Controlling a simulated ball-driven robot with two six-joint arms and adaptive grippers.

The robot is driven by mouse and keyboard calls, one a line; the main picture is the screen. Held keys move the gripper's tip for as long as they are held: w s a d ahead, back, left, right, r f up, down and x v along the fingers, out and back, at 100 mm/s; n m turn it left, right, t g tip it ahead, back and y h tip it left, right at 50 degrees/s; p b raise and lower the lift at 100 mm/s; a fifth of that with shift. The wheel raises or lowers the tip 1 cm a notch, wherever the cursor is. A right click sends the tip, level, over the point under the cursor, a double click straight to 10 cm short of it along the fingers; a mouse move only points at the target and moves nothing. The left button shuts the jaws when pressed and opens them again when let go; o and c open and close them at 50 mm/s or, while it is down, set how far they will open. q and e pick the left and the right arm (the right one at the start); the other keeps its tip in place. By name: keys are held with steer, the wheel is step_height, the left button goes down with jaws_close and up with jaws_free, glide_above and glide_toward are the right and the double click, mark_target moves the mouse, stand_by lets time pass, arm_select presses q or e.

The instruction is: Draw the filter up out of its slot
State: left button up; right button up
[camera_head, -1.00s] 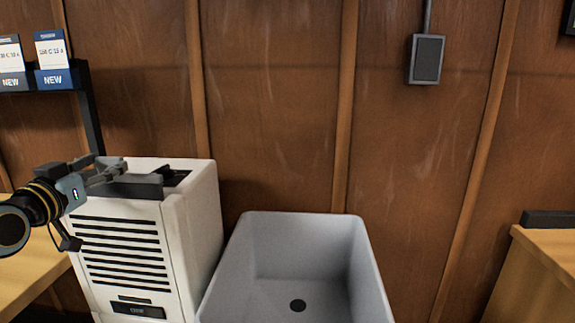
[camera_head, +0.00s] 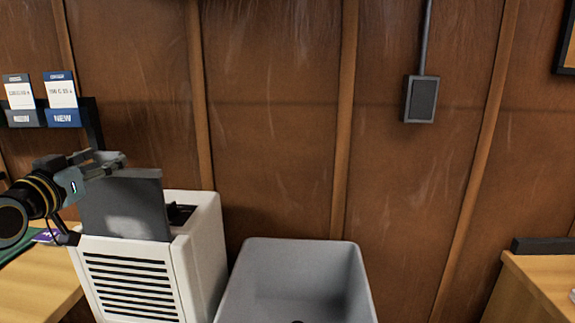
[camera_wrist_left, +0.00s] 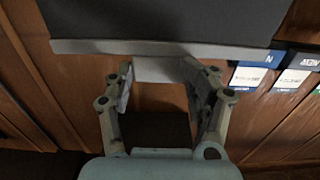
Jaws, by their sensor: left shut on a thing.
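The filter (camera_head: 126,207) is a flat dark grey panel standing upright above the white appliance (camera_head: 203,245). Its lower edge is hidden at the slot in the appliance's top, so I cannot tell how much is still inside. My left gripper (camera_head: 108,165) is shut at the filter's top edge. In the left wrist view, the fingers (camera_wrist_left: 158,75) close on a pale tab at the edge of the filter (camera_wrist_left: 165,22). My right gripper is in neither view.
A grey basin (camera_head: 298,275) stands right of the appliance. Boxes marked NEW (camera_head: 61,100) sit on a small dark shelf at the left. Wooden worktops lie at left and right (camera_head: 545,285). A grey wall box (camera_head: 421,99) hangs above.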

arm_select(q)
step_height(320, 180, up, 11)
steer(key=p, duration=0.9)
